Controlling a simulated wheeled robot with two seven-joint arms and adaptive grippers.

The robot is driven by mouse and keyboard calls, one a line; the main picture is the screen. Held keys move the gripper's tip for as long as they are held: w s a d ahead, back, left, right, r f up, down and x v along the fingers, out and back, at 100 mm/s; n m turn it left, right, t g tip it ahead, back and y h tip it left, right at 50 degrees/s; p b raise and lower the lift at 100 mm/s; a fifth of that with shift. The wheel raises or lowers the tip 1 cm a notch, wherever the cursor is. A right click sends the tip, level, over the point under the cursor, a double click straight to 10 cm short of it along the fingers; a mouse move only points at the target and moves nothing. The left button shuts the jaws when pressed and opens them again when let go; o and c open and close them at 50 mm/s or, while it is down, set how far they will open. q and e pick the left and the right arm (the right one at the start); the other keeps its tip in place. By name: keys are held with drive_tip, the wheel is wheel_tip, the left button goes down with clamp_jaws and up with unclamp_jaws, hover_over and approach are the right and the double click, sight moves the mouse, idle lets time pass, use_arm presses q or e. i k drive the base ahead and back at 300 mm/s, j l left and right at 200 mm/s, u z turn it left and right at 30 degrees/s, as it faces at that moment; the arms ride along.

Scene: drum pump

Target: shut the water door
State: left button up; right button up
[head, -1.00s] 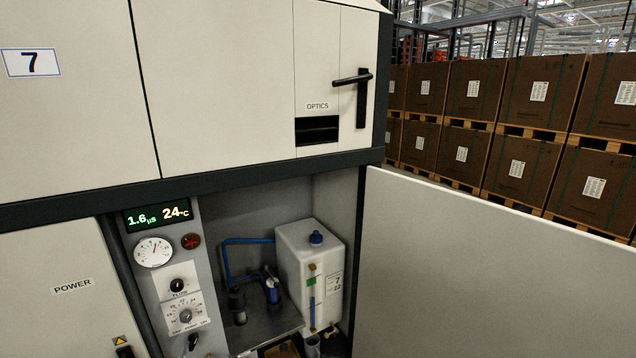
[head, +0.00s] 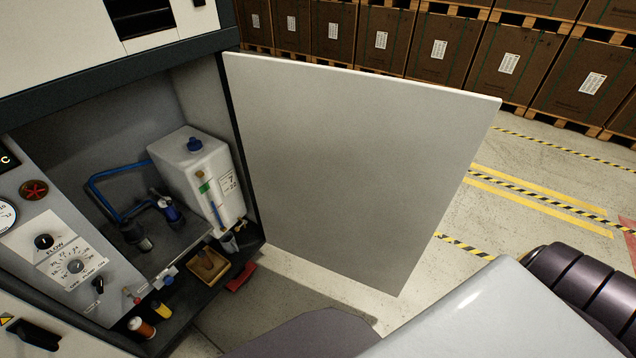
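The water door (head: 340,165) is a plain pale panel that stands wide open, swung out to the right of the cabinet. Its hinge side is at the cabinet's right edge and its free edge is at the right. The open compartment (head: 90,150) shows a white tank (head: 190,170) with a blue cap, blue hoses and a gauge panel. Parts of my own arm show at the bottom right, in front of the door's lower area. Neither of my grippers is in view.
On the cabinet's lower ledge are a small wooden box (head: 207,268), a red-brown bottle (head: 141,327) and a yellow item (head: 161,310). A red object (head: 240,277) is beside the ledge. Stacked brown boxes (head: 381,40) stand behind the door. Open floor with striped tape lies to the right.

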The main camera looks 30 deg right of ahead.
sight(354, 174)
drive_tip(key=k+l+u, duration=0.15)
drive_tip(key=l, duration=0.3)
drive_tip(key=k+l+u, duration=0.15)
drive_tip(key=l, duration=0.3)
drive_tip(key=k+l+u, duration=0.15)
drive_tip(key=l, duration=0.25)
drive_tip(key=k+l+u, duration=0.1)
drive_tip(key=k+l, duration=0.15)
drive_tip(key=l, duration=0.15)
drive_tip(key=k+l+u, duration=0.25)
drive_tip(key=l, duration=0.3)
drive_tip(key=k+l+u, duration=0.1)
drive_tip(key=l, duration=0.3)
drive_tip(key=k+l+u, duration=0.15)
drive_tip(key=l, duration=0.25)
drive_tip(key=l+u, duration=0.15)
drive_tip(key=l, duration=0.4)
drive_tip(key=k+l+u, duration=0.15)
drive_tip(key=l, duration=0.4)
drive_tip(key=i+l+u, duration=0.1)
drive_tip(key=l+u, duration=0.2)
drive_tip(key=l, duration=0.55)
drive_tip(key=l+u, duration=0.25)
drive_tip(key=l, duration=0.6)
